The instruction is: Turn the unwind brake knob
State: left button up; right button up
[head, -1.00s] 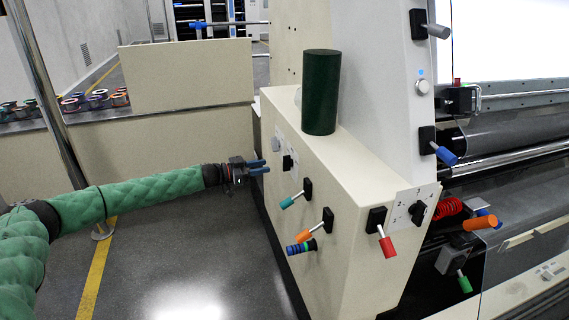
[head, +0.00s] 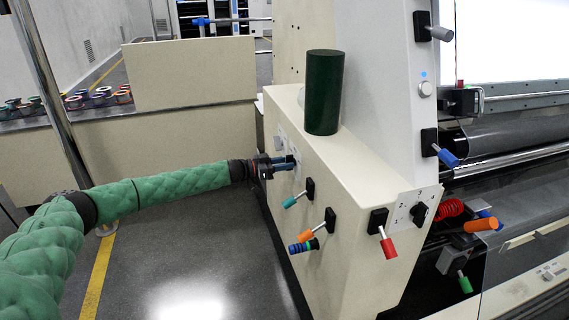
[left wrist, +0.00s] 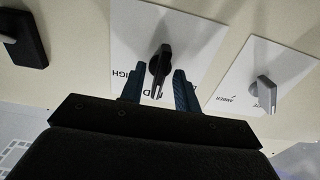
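A black rotary knob (left wrist: 160,62) sits on a white label on the cream machine cabinet (head: 345,195). In the left wrist view the label text is upside down and partly hidden; "MED" and part of "HIGH" seem to show. My left gripper (head: 286,163) is at the cabinet's left face, and the knob is mostly hidden behind it in the head view. In the left wrist view the open fingers (left wrist: 156,82) stand on either side of the knob, with gaps showing; I see no clear contact. My right gripper is not in view.
A grey knob (left wrist: 265,92) on another label is close beside the fingers. A teal-handled lever (head: 290,202), an orange one (head: 304,236) and a red one (head: 388,247) stick out nearby. A dark green cylinder (head: 323,92) stands on the cabinet. The floor to the left is open.

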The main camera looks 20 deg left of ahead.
pick_arm(q)
jog(key=shift+c, duration=0.4)
grip_shut()
jog(key=shift+m, duration=0.3)
jog(key=m+b, duration=0.2)
jog(key=m, duration=0.9)
jog(key=shift+d+f+m+b, duration=0.1)
jog(key=shift+m+b, duration=0.2)
jog(key=shift+b, duration=0.1)
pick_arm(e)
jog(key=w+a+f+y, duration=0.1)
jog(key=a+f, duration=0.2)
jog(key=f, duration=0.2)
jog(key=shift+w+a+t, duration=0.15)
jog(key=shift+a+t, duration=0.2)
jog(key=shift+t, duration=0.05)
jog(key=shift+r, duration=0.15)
